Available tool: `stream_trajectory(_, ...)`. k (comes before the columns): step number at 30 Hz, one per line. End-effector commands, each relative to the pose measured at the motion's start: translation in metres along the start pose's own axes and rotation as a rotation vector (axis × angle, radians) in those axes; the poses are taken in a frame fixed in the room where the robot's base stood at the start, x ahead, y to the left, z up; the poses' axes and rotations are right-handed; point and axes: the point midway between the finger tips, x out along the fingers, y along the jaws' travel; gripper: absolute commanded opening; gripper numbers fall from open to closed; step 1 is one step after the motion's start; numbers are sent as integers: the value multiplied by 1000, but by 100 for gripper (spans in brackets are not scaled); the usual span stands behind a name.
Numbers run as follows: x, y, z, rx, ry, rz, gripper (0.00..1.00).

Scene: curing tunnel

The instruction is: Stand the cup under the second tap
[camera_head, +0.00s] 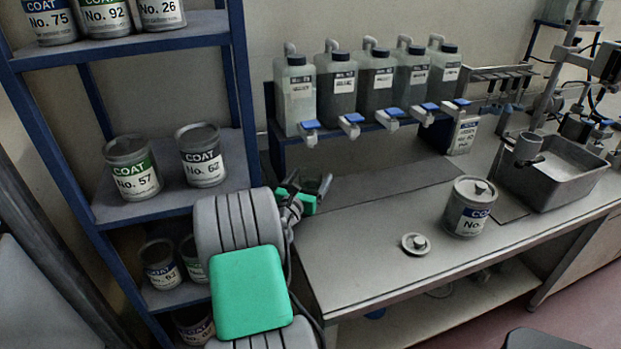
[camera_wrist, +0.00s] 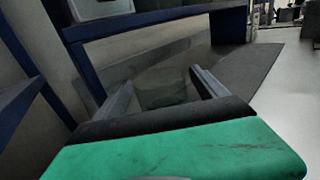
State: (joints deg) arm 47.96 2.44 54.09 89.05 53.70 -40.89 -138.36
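A translucent, dark-looking cup (camera_wrist: 162,90) shows between my two fingers in the wrist view, its sides close to both fingertips. I cannot tell whether the fingers touch it. My gripper (camera_head: 315,185) is low at the left end of the bench, left of and below the taps. The cup is not clearly visible in the head view. Several bottles with blue-handled taps stand in a row on a blue rack; the second tap from the left (camera_head: 351,121) is under a dark-liquid bottle (camera_head: 336,82). No cup shows beneath it.
A blue shelf (camera_head: 236,80) with paint cans stands left of my arm. A dark mat (camera_head: 400,183) lies clear before the rack (camera_head: 272,112). A can (camera_head: 468,215), a loose lid (camera_head: 415,243) and a grey basin (camera_head: 560,185) are farther right on the bench.

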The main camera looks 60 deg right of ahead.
Motion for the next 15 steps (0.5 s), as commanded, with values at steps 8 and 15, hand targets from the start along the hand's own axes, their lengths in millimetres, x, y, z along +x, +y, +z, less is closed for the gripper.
stream_trajectory(8, 0, 0, 5, 0, -1, 0, 82)
stream_trajectory(15, -48, 2, 2, -3, 1, 5, 82)
